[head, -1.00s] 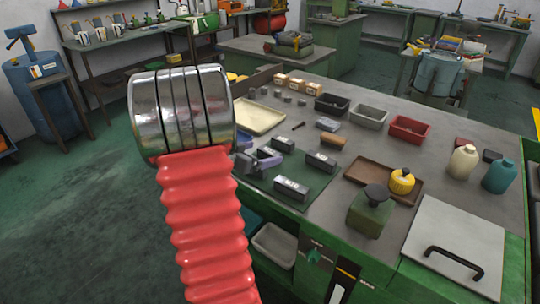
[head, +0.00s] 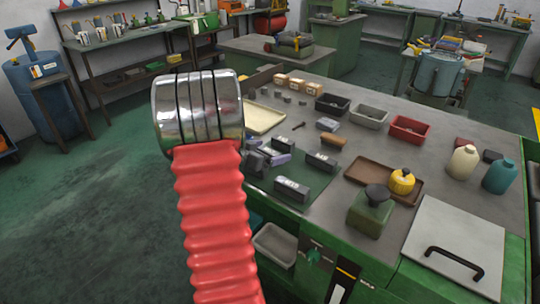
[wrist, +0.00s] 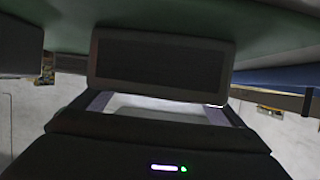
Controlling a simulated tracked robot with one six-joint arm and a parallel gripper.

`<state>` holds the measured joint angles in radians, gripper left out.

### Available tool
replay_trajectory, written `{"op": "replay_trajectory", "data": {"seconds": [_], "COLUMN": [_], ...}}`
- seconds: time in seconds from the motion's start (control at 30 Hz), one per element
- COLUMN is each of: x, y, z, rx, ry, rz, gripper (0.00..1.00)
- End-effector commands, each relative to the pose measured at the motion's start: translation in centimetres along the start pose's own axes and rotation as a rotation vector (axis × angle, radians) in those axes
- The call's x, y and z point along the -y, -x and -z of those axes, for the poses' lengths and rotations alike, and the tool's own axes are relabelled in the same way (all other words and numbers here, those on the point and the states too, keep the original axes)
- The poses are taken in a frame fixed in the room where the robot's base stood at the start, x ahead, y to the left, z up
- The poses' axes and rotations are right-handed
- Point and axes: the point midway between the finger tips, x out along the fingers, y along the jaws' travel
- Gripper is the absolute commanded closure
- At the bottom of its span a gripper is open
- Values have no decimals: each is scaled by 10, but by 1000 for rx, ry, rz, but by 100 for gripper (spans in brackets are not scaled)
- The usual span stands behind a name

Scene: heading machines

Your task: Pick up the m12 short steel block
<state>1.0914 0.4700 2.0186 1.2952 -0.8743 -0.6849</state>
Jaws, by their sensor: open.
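Several dark rectangular blocks lie on the dark green mat (head: 312,197) in the head view. One labelled block (head: 292,188) is at the front, another (head: 321,162) behind it to the right, another (head: 283,143) further back. The labels are too small to read surely, so I cannot tell which is the m12 short block. My gripper (head: 264,159) is open at the mat's left part, partly hidden behind my red sleeve. In the wrist view a dark rectangular piece (wrist: 161,66) stands ahead of the gripper body; I cannot tell whether it is a block.
A cream tray (head: 264,117) lies behind the mat. Black, grey and red bins (head: 409,129) stand at the back. The bench edge runs in front.

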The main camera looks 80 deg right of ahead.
Motion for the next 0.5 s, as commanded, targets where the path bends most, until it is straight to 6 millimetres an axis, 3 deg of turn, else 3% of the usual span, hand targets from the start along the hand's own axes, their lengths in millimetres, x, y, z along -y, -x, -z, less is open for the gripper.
{"op": "replay_trajectory", "data": {"seconds": [0.1,0.5], "x": [0,0], "y": [0,0], "z": [0,0], "rx": [0,0], "ry": [0,0], "rz": [0,-1], "gripper": [8,37]}}
